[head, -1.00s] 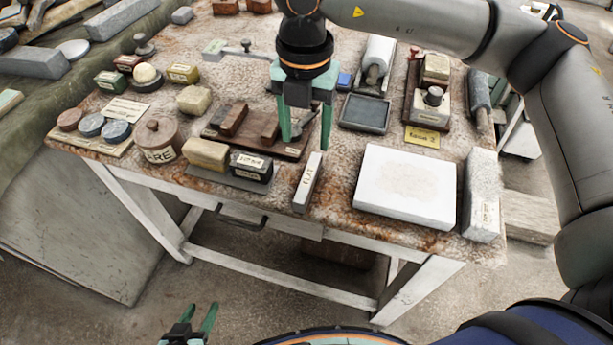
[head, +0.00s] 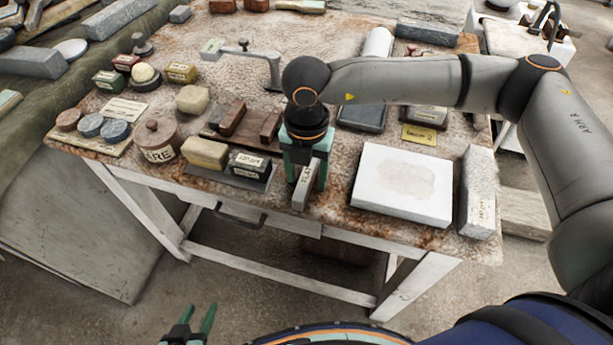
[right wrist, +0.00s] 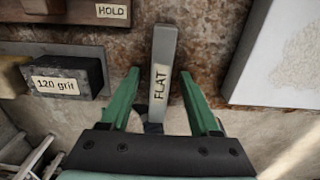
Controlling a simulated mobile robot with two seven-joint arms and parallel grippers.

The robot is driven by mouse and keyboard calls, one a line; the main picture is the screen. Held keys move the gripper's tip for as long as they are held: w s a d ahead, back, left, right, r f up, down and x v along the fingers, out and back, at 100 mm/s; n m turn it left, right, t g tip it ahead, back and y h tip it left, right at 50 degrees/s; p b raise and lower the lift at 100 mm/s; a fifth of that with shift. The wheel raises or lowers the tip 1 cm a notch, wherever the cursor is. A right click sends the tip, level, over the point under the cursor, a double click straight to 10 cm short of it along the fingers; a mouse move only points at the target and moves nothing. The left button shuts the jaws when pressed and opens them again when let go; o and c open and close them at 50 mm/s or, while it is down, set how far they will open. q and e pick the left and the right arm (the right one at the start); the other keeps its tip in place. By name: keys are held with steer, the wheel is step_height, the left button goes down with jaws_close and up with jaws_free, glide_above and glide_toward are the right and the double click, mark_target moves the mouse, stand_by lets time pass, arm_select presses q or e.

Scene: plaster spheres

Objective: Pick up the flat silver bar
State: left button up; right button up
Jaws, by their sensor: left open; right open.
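The flat silver bar (head: 304,186), labelled FLAT, lies near the front edge of the table, its front end at the edge. My right gripper (head: 307,180) is open and low over it, with one green finger on each side. In the right wrist view the bar (right wrist: 164,50) runs between the two open fingers (right wrist: 163,98), with a gap on either side. Its upper end extends past the fingertips. My left gripper (head: 196,322) is open and empty, low in front of the table.
Left of the bar is a dark block (head: 250,164) labelled 120 grit, also in the wrist view (right wrist: 68,78). Right of it lies a white slab (head: 402,185), with a grey stone block (head: 478,190) beyond. A wooden board (right wrist: 75,12) lies behind.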

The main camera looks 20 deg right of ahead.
steer(key=shift+c, duration=0.3)
jaws_close()
stand_by(0.5)
